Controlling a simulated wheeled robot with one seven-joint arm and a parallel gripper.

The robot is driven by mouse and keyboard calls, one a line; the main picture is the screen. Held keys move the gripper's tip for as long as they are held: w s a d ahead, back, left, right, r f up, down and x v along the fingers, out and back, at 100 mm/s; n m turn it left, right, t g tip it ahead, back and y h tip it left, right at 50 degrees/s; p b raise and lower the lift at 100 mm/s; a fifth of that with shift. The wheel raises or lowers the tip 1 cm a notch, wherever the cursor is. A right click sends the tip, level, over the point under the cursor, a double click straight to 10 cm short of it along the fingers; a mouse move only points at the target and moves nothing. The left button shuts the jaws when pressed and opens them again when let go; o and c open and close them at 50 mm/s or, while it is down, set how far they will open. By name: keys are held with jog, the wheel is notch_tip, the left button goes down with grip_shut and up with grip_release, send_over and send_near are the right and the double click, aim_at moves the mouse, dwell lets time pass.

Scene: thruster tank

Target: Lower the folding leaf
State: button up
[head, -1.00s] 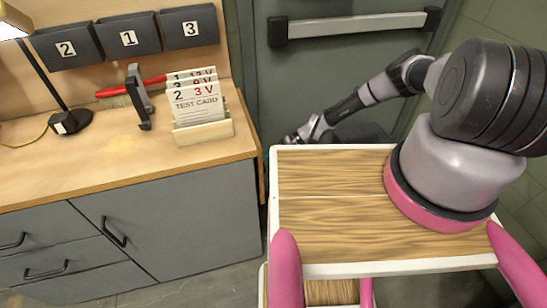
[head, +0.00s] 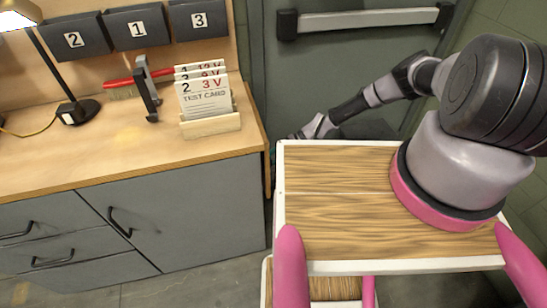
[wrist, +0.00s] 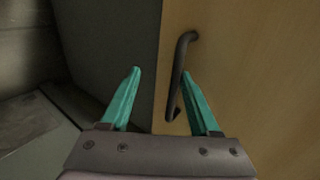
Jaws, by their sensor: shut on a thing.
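The folding leaf (wrist: 250,80) is a plain wooden panel filling the right of the wrist view. In the head view only a thin wooden strip (head: 267,160) shows at the bench's right end, and I cannot tell the leaf's angle. A dark bar handle (wrist: 180,70) is fixed on the leaf. The handle lies close to the right finger. In the head view my gripper is mostly hidden behind my wooden-topped body.
The workbench (head: 120,165) carries a lamp (head: 75,112), a card holder (head: 210,125), a dark bracket (head: 147,88) and a red-handled brush (head: 122,84). Numbered bins (head: 136,30) hang behind. A grey door with a push bar (head: 365,20) stands beyond my arm.

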jog(key=shift+d+f, duration=0.1)
jog(key=shift+d, duration=0.05)
jog(key=v, duration=1)
jog(key=shift+d+r, duration=0.2)
jog(key=shift+r, duration=0.05)
jog(key=shift+w, duration=0.15)
